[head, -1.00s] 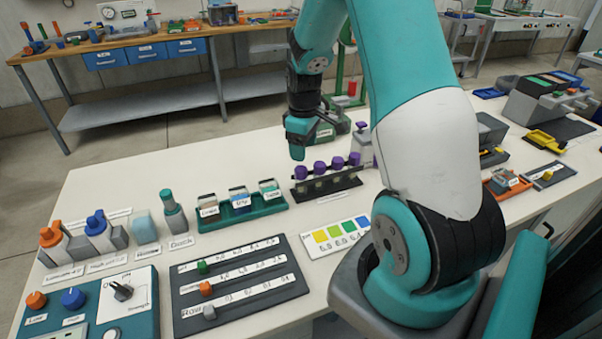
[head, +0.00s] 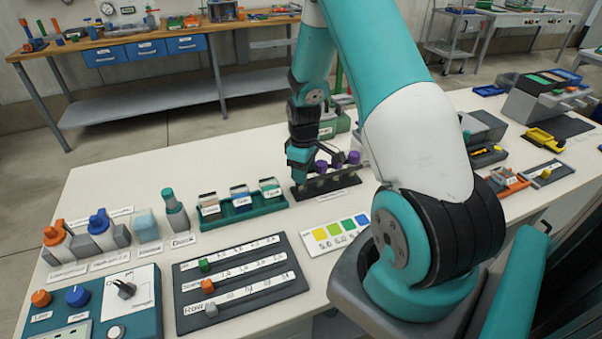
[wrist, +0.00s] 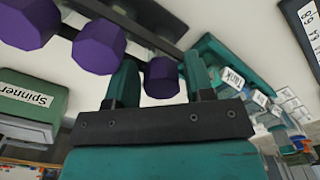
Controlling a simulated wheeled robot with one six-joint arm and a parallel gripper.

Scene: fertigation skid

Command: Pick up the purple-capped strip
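Several purple-capped strips stand in a row in a dark rack (head: 328,188) near the table's middle. Caps show right of my gripper in the head view (head: 321,165). My gripper (head: 298,172) is lowered at the rack's left end and hides the leftmost cap. In the wrist view, the end purple cap (wrist: 161,78) lies between the two fingers of my gripper (wrist: 161,84). The fingers are apart, with a narrow gap visible at each side of the cap. Two larger purple caps (wrist: 98,45) show to the left, outside the fingers.
A green rack of labelled jars (head: 240,204) stands close left of the strip rack. A colour chart (head: 340,233) lies in front. A green Spinner box (wrist: 30,105) sits behind the strips. Bare white table surrounds the rack's front.

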